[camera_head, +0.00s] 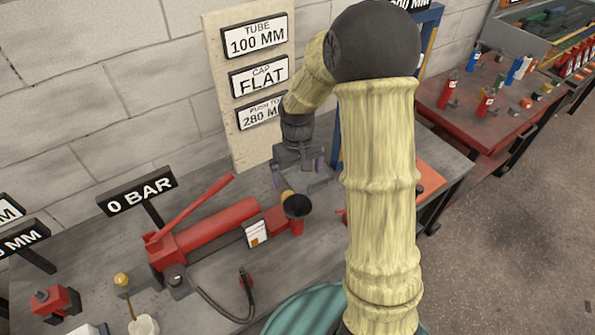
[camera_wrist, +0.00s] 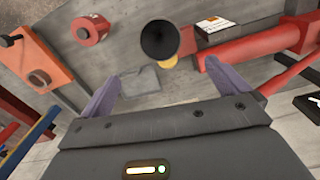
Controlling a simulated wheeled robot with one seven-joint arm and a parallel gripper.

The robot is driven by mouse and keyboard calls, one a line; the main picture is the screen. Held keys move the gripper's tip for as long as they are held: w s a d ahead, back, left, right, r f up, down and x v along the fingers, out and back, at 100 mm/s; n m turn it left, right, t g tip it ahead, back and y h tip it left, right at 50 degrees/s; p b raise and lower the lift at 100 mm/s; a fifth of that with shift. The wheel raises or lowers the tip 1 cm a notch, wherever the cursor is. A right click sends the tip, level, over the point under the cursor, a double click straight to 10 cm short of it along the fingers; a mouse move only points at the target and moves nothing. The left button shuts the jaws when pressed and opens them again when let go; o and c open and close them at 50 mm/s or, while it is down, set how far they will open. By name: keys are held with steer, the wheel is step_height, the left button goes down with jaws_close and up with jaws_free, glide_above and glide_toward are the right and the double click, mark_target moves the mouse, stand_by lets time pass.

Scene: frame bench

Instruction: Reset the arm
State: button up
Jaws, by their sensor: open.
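My arm, in a pale yellow sleeve, rises through the middle of the head view and bends down to the bench. My gripper (camera_head: 299,170) is above the bench top, in front of the sign board. Its two purple fingers (camera_wrist: 116,92) stand wide apart in the wrist view, with nothing between them. A black round cup with a yellow piece beneath it (camera_wrist: 160,40) lies beyond the fingertips; the same dark cup (camera_head: 296,206) shows just below the gripper in the head view. I cannot tell whether a finger touches it.
A red hydraulic pump (camera_head: 210,228) with a raised lever stands left of the gripper on the grey bench. A "0 BAR" sign (camera_head: 137,191) stands behind it. The sign board (camera_head: 250,143) and blue frame post (camera_head: 430,22) are close behind. A red table (camera_head: 462,100) stands at right.

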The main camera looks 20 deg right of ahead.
stand_by(0.4)
steer(key=s+r+m+t, duration=0.1)
steer(key=s+r, duration=0.1)
steer(key=s, duration=0.5)
steer(key=s+r+m+t, duration=0.1)
steer(key=s+r, duration=0.2)
steer(key=s, duration=0.4)
steer(key=shift+s+r+t, duration=0.2)
steer(key=shift+r+t, duration=0.1)
steer(key=shift+r, duration=0.05)
